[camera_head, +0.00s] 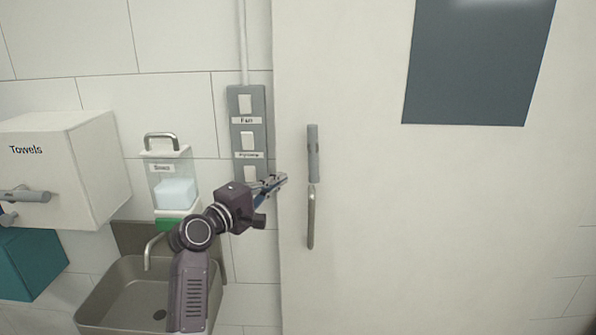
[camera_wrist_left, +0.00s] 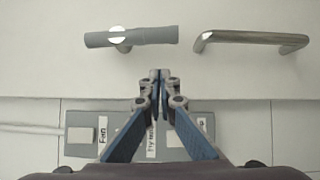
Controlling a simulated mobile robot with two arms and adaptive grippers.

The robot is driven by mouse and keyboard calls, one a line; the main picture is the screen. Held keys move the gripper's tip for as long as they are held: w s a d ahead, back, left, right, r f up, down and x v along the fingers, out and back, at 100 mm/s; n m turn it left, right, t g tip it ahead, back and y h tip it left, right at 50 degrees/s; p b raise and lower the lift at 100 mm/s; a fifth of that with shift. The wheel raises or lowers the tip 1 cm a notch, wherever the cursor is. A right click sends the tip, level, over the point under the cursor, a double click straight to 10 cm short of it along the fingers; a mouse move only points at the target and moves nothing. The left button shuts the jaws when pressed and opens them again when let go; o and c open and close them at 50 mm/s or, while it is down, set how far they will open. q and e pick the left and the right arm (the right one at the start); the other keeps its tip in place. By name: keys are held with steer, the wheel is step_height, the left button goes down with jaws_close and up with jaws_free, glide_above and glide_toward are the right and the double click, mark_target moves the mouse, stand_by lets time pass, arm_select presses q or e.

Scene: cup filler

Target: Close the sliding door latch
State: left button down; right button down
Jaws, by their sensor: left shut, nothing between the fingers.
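The white sliding door (camera_head: 360,230) fills the right half of the head view. On its left side is a grey lever-like latch (camera_head: 313,152), standing upright, with a bent metal pull handle (camera_head: 311,218) just below it. In the left wrist view the latch (camera_wrist_left: 150,37) lies at upper left and the pull handle (camera_wrist_left: 250,40) at upper right. My left gripper (camera_head: 280,181) is shut and empty, left of the latch's lower end in the head view. In the left wrist view its fingertips (camera_wrist_left: 160,75) appear below the gap between latch and handle, apart from both. My right gripper is out of view.
A grey switch panel (camera_head: 233,122) is on the tiled wall behind my left gripper. A soap dispenser (camera_head: 170,170), a metal sink (camera_head: 110,290) and a towel box (camera_head: 85,165) are to the left. A dark window (camera_head: 480,65) is in the door.

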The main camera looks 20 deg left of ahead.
mark_target(313, 154)
arm_select(q)
steer(key=w+d+p, duration=0.2)
steer(key=w+d, duration=0.2)
steer(key=shift+d+r, duration=0.1)
steer(key=shift+d, duration=0.05)
stand_by(0.4)
steer(key=shift+d+f+n+b, duration=0.2)
steer(key=shift+n+b, duration=0.1)
steer(key=shift+b, duration=0.15)
steer(key=shift+t, duration=0.3)
